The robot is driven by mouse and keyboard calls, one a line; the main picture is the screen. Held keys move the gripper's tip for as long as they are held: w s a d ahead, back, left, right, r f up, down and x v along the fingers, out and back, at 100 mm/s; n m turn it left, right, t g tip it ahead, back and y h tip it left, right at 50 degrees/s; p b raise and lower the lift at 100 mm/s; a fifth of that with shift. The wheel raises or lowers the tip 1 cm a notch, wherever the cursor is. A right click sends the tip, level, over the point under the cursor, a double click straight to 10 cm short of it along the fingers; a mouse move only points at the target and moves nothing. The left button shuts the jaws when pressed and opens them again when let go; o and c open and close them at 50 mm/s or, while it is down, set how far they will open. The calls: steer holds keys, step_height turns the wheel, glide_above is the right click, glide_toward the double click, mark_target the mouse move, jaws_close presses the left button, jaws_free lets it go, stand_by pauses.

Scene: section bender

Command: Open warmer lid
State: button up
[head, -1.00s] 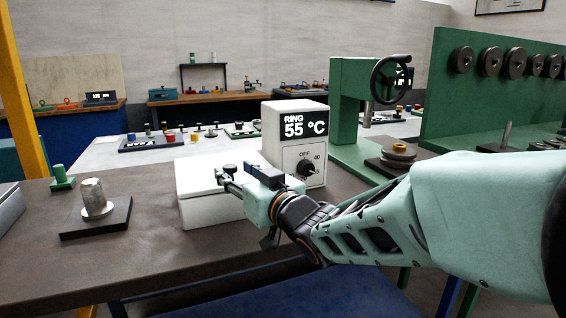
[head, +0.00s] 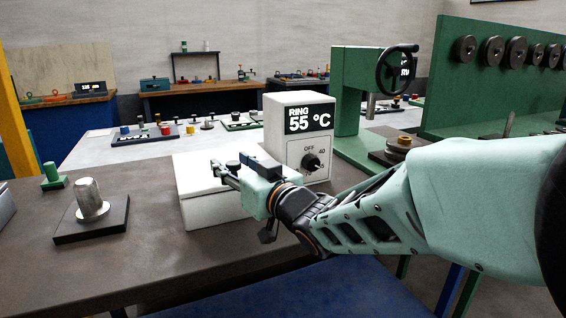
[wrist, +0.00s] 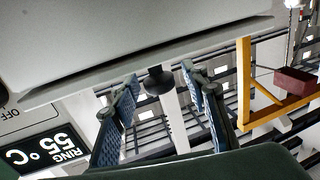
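The warmer is a white box (head: 214,212) with a flat white lid (head: 200,172), which lies shut on it in the head view. My gripper (head: 229,174) reaches in from the right at the lid's level. In the wrist view its two fingers (wrist: 160,82) are spread, one on each side of the knob, with visible gaps. Whether either fingertip touches the knob's far side is hidden.
The control housing (head: 299,137), reading RING 55 °C, stands close behind and right of my gripper. A green press (head: 350,110) is farther right. A metal cylinder (head: 90,197) on a dark plate stands left. The bench (head: 140,235) is clear in between.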

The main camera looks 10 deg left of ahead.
jaws_close()
steer(key=shift+r, duration=0.15)
steer(key=r+p, duration=0.2)
steer(key=p, duration=0.2)
steer(key=shift+w+g+h, duration=0.15)
steer(key=shift+g+h, duration=0.15)
steer(key=r+p, duration=0.1)
steer(key=p, duration=0.3)
steer(key=shift+w+a+r+g+h+p, duration=0.2)
steer(key=shift+r+g+h+p, duration=0.1)
steer(key=shift+r+p, duration=0.1)
steer(key=w+a+r+g+h+p, duration=0.1)
steer(key=w+r+p, duration=0.1)
steer(key=p, duration=0.8)
steer(key=w+a+r+m+g+h+p, duration=0.1)
steer(key=r+p, duration=0.4)
steer(key=p, duration=0.6)
steer(key=shift+w+a+g, duration=0.3)
steer(key=shift+w+g, duration=0.2)
steer(key=shift+w, duration=0.1)
steer(key=shift+w+a+r, duration=0.1)
steer(key=shift+r, duration=0.05)
